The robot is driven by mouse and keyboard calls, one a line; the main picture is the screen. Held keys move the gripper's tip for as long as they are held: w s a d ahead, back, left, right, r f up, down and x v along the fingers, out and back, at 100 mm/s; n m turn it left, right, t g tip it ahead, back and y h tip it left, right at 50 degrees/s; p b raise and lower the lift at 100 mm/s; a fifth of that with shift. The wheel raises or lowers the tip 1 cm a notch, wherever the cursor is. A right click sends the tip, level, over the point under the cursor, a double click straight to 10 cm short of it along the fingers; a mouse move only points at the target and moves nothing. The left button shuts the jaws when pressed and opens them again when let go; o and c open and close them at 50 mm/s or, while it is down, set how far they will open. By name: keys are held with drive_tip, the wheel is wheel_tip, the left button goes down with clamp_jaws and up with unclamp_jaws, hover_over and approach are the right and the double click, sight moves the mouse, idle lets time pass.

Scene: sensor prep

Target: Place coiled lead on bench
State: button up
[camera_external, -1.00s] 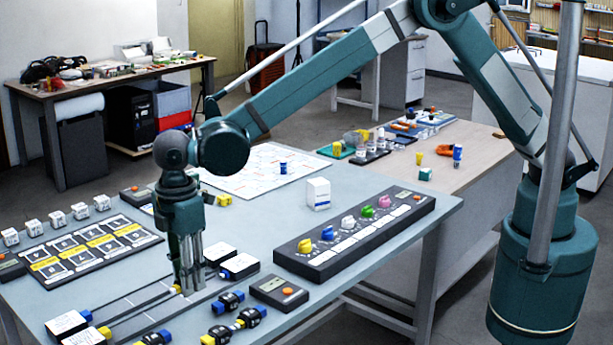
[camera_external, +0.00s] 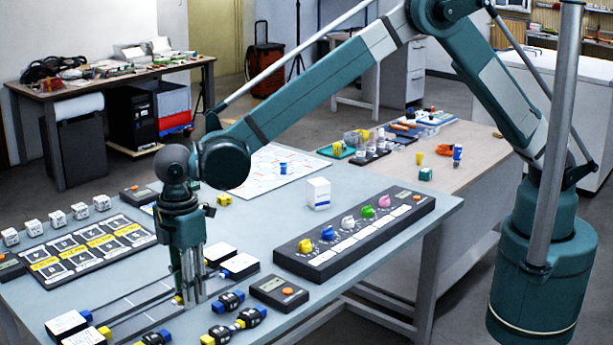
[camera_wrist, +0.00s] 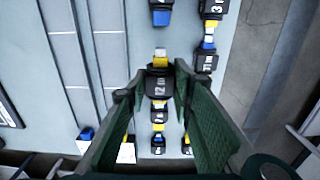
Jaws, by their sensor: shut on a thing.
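My gripper (camera_external: 188,298) is low over the front part of the grey-blue bench (camera_external: 255,215). In the wrist view its two fingers (camera_wrist: 155,85) close around a black coiled lead (camera_wrist: 160,84) with a white printed label and a yellow end. In the external view the fingers hide most of this lead, and only a bit of yellow shows beside them. I cannot tell whether the lead touches the bench. Other black coiled leads with blue and yellow ends lie to the right of my gripper, one at the bench front (camera_external: 222,302) and another beside it (camera_external: 250,317).
White-topped boxes (camera_external: 240,264) stand just right of my gripper, with dark straight lines running along the bench. A small dark box with an orange button (camera_external: 279,291) and a long panel with coloured knobs (camera_external: 355,237) lie further right. A card board (camera_external: 85,250) lies left.

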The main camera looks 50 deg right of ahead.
sight(193, 327)
drive_tip(key=shift+f, duration=1.8)
drive_tip(key=shift+f+b, duration=0.5)
drive_tip(key=shift+f, duration=1.35)
drive_tip(key=shift+f, duration=0.2)
drive_tip(key=o, duration=0.9)
drive_tip(key=shift+r, duration=0.25)
wheel_tip(193, 327, up, 12)
drive_tip(key=shift+f+p, duration=0.1)
drive_tip(key=shift+p, duration=0.85)
